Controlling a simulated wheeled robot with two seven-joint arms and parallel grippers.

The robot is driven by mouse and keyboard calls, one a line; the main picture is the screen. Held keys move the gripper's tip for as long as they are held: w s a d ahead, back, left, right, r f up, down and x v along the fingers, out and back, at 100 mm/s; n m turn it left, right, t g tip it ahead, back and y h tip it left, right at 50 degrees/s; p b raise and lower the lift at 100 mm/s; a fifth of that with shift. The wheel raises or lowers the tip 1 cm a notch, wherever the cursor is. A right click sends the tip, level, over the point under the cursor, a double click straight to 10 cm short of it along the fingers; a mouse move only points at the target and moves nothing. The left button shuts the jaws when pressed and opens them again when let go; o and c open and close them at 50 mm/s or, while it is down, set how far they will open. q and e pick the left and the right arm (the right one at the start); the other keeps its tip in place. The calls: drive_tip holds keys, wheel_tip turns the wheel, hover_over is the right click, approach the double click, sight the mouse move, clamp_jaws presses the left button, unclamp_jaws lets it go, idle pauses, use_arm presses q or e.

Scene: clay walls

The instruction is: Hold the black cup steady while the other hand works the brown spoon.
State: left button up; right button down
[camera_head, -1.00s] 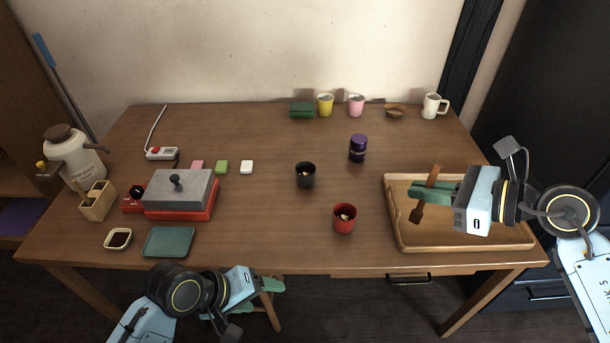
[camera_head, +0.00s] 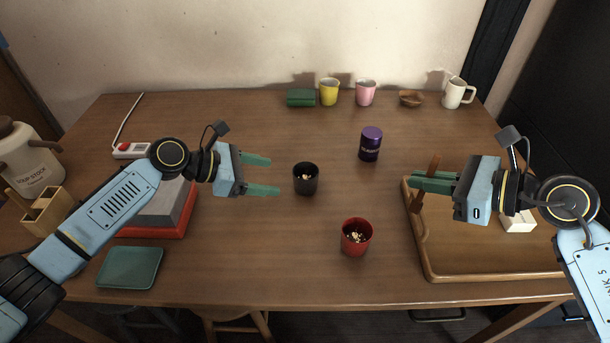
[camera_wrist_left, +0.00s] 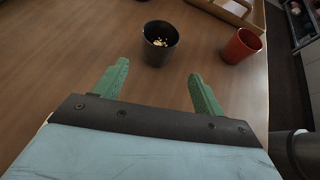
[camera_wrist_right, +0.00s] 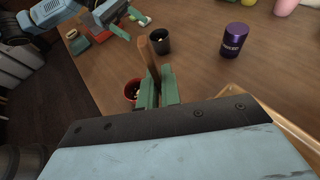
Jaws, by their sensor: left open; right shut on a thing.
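The black cup (camera_head: 306,180) stands upright on the table with small pale bits inside. It also shows in the left wrist view (camera_wrist_left: 160,44), ahead of the fingers. My left gripper (camera_head: 277,175) is open and empty, just left of the cup, its fingers pointing at it without touching. My right gripper (camera_head: 416,181) is shut on the brown spoon (camera_head: 433,166) above the left edge of the tray. The spoon also shows in the right wrist view (camera_wrist_right: 149,56).
A red cup (camera_head: 356,237) with pale bits stands in front of the black cup. A purple canister (camera_head: 371,144) stands behind right. The wooden tray (camera_head: 480,277) is at right, with a white dish (camera_head: 517,221). Cups line the back. A green plate (camera_head: 130,268) lies front left.

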sight(295, 181)
use_arm(q)
drive_tip(key=shift+w+f, duration=0.2)
drive_tip(key=shift+w, duration=0.05)
use_arm(e)
drive_tip(key=shift+w+f, duration=0.1)
drive_tip(key=shift+f, duration=0.2)
use_arm(q)
drive_tip(key=shift+w+d+f+b, duration=0.1)
drive_tip(key=shift+d+f+b, duration=0.1)
drive_tip(key=shift+b, duration=0.2)
use_arm(e)
drive_tip(key=shift+f, duration=0.2)
use_arm(q)
drive_tip(key=b+x, duration=0.5)
drive_tip(key=shift+d+f, duration=0.15)
drive_tip(key=shift+d, duration=0.05)
use_arm(e)
wheel_tip(295, 181, down, 5)
drive_tip(key=shift+f, duration=0.15)
use_arm(q)
drive_tip(key=shift+w+d+f+p, duration=0.1)
drive_tip(key=shift+d+p, duration=0.15)
drive_tip(key=shift+d, duration=0.25)
drive_tip(key=shift+w+d+f+p, duration=0.1)
drive_tip(key=shift+d+p, duration=0.1)
drive_tip(key=shift+d, duration=0.25)
use_arm(e)
drive_tip(key=shift+r, duration=0.6)
use_arm(q)
drive_tip(key=shift+x, duration=0.9)
